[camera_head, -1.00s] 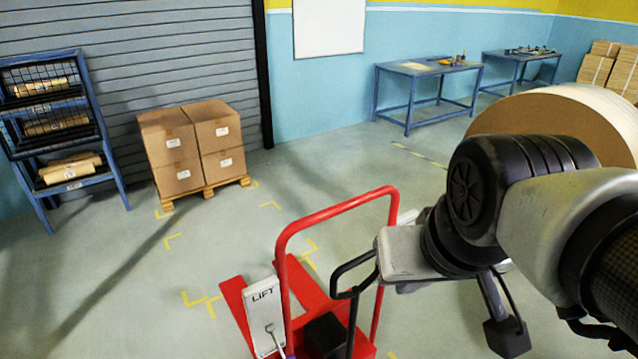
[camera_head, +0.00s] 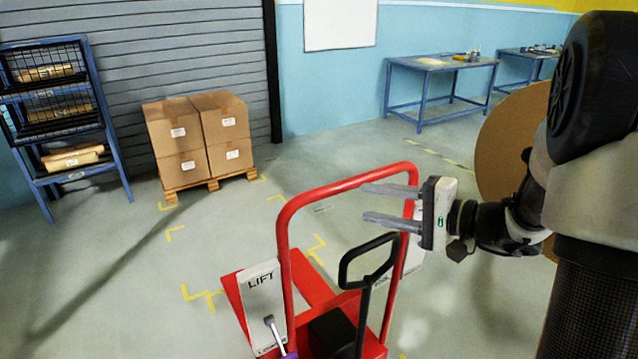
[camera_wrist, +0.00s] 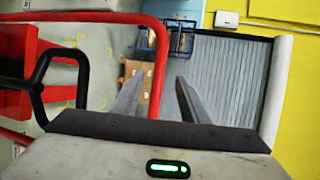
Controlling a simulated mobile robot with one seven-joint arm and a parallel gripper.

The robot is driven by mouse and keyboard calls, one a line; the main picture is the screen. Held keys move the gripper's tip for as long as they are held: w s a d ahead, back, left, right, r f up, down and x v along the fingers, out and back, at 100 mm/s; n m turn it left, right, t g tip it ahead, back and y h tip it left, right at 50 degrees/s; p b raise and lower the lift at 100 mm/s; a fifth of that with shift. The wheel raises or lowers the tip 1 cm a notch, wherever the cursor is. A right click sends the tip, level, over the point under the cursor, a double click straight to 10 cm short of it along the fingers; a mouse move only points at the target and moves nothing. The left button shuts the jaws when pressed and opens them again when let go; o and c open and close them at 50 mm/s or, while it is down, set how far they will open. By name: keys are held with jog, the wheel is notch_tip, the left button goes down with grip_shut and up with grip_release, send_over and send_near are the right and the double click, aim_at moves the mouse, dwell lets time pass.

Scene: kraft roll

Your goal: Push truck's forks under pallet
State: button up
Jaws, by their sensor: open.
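The red pallet truck (camera_head: 300,185) stands in the lower middle of the head view, its push bar upright and its red forks (camera_head: 314,283) low on the floor, pointing toward the back. The wooden pallet (camera_head: 214,185) stands apart, farther back to the left, with stacked cardboard boxes (camera_head: 198,137) on it. My gripper (camera_head: 378,204) is open and empty, its two fingers pointing left at the right upright of the push bar. I cannot tell whether they touch it.
A LIFT panel (camera_head: 262,298) and a black loop handle (camera_head: 368,262) are on the truck. Yellow floor marks (camera_head: 205,297) lie around it. A blue shelf rack (camera_head: 110,150) stands left of the pallet, a large paper roll (camera_head: 505,140) at right. Floor between truck and pallet is clear.

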jog(key=x, duration=1.7)
jog(key=shift+w+p, duration=0.4)
grip_shut()
jog(key=shift+f, duration=0.1)
dwell(0.5)
